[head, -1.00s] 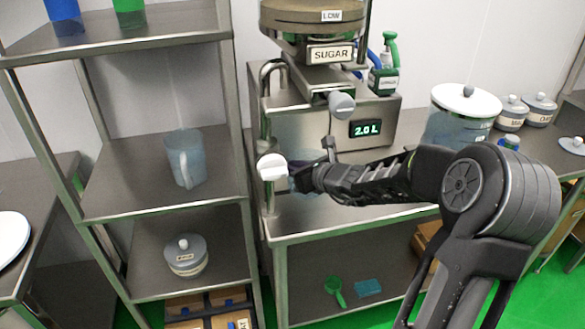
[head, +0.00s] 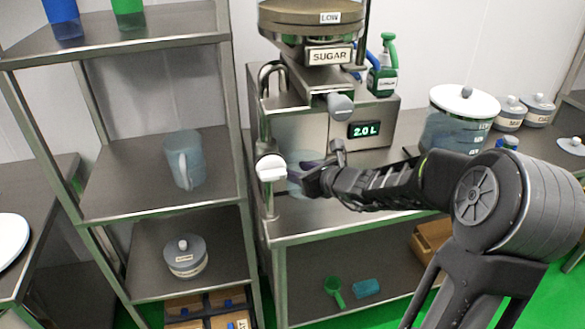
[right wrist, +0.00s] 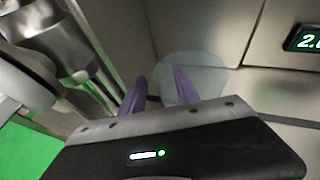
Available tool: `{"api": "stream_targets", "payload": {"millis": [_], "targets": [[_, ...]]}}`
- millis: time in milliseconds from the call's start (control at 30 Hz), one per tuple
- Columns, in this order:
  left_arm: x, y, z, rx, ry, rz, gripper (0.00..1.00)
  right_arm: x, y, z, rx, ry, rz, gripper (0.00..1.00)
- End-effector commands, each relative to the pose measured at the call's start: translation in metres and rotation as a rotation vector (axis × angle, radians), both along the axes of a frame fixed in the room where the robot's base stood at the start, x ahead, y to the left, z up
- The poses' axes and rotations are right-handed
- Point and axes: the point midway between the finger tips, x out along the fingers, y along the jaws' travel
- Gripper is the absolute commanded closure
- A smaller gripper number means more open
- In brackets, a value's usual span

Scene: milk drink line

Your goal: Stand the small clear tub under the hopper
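The small clear tub (head: 296,185) is pale and see-through, on the steel table in front of the machine, partly hidden by my right gripper. In the picture it lies below the hopper (head: 310,30), which bears a SUGAR sign. The right wrist view shows the tub as a pale round shape (right wrist: 210,72). My right gripper (head: 305,172) is at the tub; its purple fingers (right wrist: 158,92) are apart. One finger overlaps the tub and the other is near its left edge. I cannot tell whether they touch it. My left gripper is not in view.
A tap with a white end (head: 271,168) is close left of the tub. The machine's display (head: 364,130) reads 2.0 L. A lidded clear container (head: 455,130) stands on the table to the right. A steel rack with a jug (head: 185,160) stands left.

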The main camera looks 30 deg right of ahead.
Motion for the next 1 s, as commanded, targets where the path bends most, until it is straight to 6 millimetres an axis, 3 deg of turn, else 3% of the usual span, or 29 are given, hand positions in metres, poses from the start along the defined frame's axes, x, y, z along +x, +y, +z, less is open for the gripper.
{"api": "stream_targets", "payload": {"millis": [200,400,1000], "targets": [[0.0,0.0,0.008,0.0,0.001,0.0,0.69,-0.044,-0.003,0.021,-0.004,-0.001,-0.004,0.62],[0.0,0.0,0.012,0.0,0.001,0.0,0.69,-0.072,-0.003,0.032,-0.002,-0.001,-0.001,0.62],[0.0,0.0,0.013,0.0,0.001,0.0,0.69,-0.08,-0.003,0.033,0.0,0.0,0.0,0.62]]}}
